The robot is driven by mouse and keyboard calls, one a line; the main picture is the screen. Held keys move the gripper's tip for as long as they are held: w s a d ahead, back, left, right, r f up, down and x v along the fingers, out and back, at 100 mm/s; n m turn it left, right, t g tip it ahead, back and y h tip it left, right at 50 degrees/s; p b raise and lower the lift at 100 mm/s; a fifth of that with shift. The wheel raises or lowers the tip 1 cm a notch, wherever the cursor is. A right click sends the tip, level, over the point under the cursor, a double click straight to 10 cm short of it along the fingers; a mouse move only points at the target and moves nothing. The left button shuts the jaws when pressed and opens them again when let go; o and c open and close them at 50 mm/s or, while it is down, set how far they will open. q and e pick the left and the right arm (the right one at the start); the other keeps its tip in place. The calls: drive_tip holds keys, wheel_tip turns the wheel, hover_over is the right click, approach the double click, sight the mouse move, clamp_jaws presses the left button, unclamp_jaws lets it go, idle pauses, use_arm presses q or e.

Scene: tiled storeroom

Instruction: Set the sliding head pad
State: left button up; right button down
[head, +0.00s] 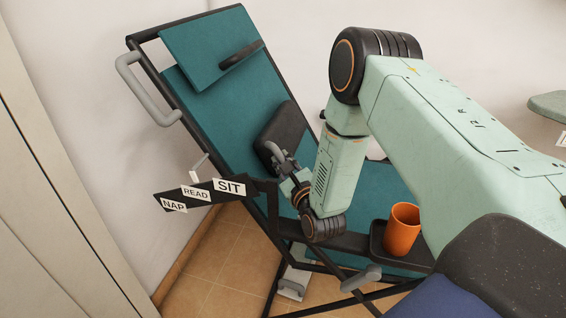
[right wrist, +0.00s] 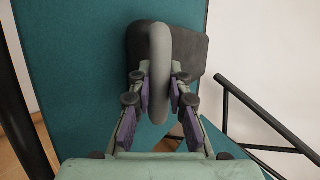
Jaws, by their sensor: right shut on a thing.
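The dark head pad (head: 284,124) lies on the teal backrest (head: 222,112) of a reclining chair, at the backrest's right side and below its middle. It has a grey loop handle (head: 272,150). My right gripper (head: 283,165) is shut on this handle. In the right wrist view, the handle (right wrist: 160,62) stands upright between the fingers (right wrist: 160,82), with the dark pad (right wrist: 192,52) behind it. The fingers cover the handle's lower sides. My left gripper is not in view.
A raised teal panel (head: 205,48) with a black bar sits at the backrest's top. A plate marked NAP, READ and SIT (head: 229,187) juts out left, with a small pale lever (head: 197,172) above. An orange cup (head: 402,230) stands on a dark tray. A wall lies behind.

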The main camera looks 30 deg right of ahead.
drive_tip(key=w+a+r+p, duration=0.2)
drive_tip(key=w+r, duration=0.1)
drive_tip(key=r, duration=0.3)
drive_tip(key=w+a+r+p, duration=0.2)
drive_tip(key=a+r, duration=0.1)
drive_tip(key=r, duration=0.3)
drive_tip(key=shift+w+r, duration=0.2)
drive_tip(key=shift+w, duration=0.2)
drive_tip(key=c, duration=1.4)
unclamp_jaws()
drive_tip(key=shift+s+a+r, duration=0.1)
drive_tip(key=shift+o, duration=0.7)
drive_tip(key=v, duration=1.2)
drive_tip(key=shift+d, duration=0.2)
